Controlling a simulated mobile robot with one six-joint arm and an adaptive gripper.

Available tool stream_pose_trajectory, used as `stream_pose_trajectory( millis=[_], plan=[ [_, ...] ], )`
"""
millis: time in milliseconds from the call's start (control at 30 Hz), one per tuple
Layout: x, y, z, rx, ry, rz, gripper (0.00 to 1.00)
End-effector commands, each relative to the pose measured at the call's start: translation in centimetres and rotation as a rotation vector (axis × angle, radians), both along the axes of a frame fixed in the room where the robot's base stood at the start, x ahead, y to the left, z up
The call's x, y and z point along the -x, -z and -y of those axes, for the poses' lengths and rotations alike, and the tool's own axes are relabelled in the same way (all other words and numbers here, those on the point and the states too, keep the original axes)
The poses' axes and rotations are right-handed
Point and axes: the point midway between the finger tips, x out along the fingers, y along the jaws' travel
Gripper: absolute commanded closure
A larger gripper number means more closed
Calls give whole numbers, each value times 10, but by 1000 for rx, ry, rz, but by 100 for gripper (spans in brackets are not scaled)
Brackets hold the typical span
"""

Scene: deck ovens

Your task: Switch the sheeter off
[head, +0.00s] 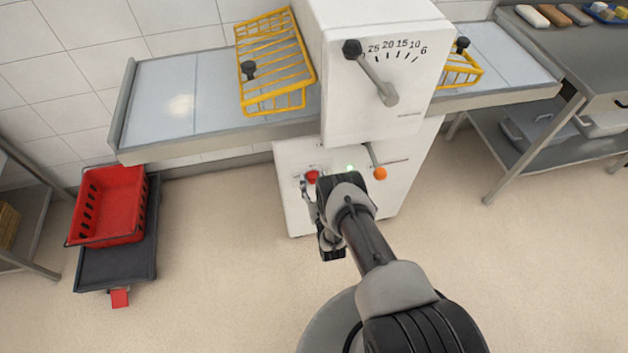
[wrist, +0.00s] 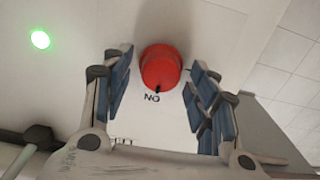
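The sheeter (head: 385,75) is a white machine with belts on both sides. On its lower front is a red rotary switch (head: 311,176), which also shows in the wrist view (wrist: 160,66). The dark mark on its rim points at the word ON, upside down in the wrist view. A green lamp (head: 351,168) beside it is lit, also in the wrist view (wrist: 40,39). My gripper (wrist: 159,78) is open, with its blue-padded fingers on either side of the switch and gaps showing. In the head view my wrist hides part of the panel.
An orange-tipped lever (head: 380,173) stands close to the right of my wrist. A handle (head: 375,80) crosses the numbered dial above. Yellow guards (head: 274,62) stand over the belts. A red crate (head: 108,203) is on the left; the floor in front is clear.

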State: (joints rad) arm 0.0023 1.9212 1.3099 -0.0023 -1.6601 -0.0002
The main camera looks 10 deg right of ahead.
Motion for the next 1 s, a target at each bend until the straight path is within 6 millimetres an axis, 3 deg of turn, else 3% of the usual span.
stream_pose_trajectory(
  millis=[667, 1000],
  plan=[
    [0, 0, 0, 0, 0, 0, 89],
    [-1, 0, 0, 47, 0, 1, 90]
  ],
)
